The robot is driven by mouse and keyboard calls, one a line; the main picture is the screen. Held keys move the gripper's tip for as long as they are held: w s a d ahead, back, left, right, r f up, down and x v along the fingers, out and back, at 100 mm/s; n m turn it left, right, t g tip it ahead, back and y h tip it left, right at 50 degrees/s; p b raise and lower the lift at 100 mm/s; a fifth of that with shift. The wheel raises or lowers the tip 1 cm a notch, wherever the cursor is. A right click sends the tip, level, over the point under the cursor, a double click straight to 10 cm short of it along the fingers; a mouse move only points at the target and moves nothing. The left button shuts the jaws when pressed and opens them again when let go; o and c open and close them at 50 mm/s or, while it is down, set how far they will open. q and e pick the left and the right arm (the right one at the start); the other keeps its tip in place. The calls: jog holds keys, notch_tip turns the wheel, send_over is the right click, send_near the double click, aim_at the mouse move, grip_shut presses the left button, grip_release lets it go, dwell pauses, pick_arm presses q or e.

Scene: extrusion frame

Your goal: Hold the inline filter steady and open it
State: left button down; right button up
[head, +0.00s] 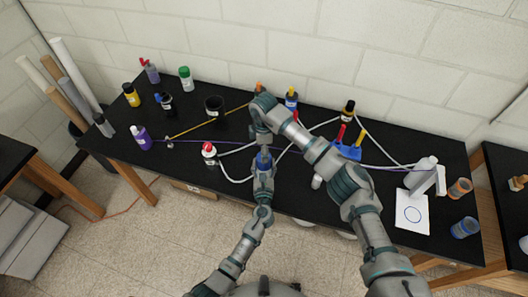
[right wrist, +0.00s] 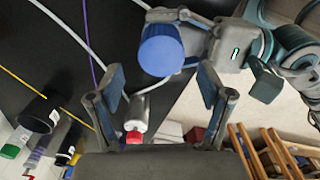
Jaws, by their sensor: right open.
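The inline filter shows as a blue round end (right wrist: 162,50) in the right wrist view, and as a small blue patch (head: 263,160) in the head view. My left gripper (head: 263,166) is shut on it above the table's front part; the filter's lower body is hidden by that gripper. My right gripper (head: 261,125) is over the filter in the head view. In the right wrist view my right gripper (right wrist: 160,98) is open and empty, with the blue end beyond its fingertips, apart from them.
The black table (head: 330,205) has bottles along its back edge and left end. A red-capped bottle (head: 209,153) stands left of the filter. A black cup (head: 214,106), white hoses (head: 238,180) and a yellow cord (head: 195,126) are nearby.

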aim_at(264, 170)
notch_tip(264, 170, down, 8)
jog(key=shift+r, duration=0.2)
jog(key=c, duration=1.2)
jog(key=n, duration=0.3)
jog(key=shift+w+d, duration=0.1)
jog(key=o, duration=1.3)
jog(key=shift+r, duration=0.1)
